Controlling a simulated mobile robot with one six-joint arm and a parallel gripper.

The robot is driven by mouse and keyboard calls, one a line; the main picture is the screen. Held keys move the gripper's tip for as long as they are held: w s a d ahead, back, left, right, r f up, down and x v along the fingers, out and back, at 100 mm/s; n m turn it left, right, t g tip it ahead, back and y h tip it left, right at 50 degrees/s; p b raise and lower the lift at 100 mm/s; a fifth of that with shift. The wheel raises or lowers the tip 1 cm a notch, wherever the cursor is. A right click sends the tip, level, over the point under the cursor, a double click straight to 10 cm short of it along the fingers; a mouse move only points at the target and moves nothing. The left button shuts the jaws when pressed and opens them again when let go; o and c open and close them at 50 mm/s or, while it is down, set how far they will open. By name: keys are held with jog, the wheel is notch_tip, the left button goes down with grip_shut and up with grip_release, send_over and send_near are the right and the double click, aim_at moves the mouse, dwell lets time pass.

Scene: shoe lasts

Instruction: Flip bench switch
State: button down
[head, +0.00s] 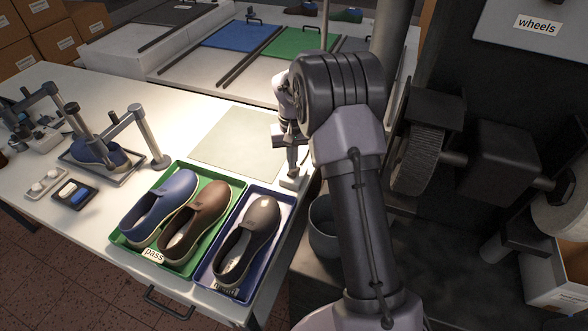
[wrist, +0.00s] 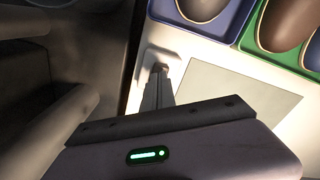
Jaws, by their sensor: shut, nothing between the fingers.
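A small pale box (head: 293,181), which looks like the bench switch, sits at the right edge of the white bench. It also shows in the wrist view (wrist: 151,58), with its middle partly hidden by my fingertips. My gripper (head: 292,170) points down right over this box. Its fingers are shut and empty, with the tips (wrist: 160,69) at or just above the box top. I cannot tell whether they touch it, and the switch's position is not readable.
A blue tray (head: 199,276) with one dark shoe and a green "pass" tray (head: 117,238) with two shoes stand left of the box. A pale mat (head: 238,139) lies behind. A grey bin (head: 322,232) and wheel machinery (head: 418,160) stand to the right.

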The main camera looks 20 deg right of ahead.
aim_at(292, 172)
jog(key=shift+f+b, duration=0.8)
jog(key=shift+f, duration=0.5)
dwell(0.6)
notch_tip(292, 172, up, 7)
jog(key=p, duration=0.5)
jog(key=shift+p, duration=0.4)
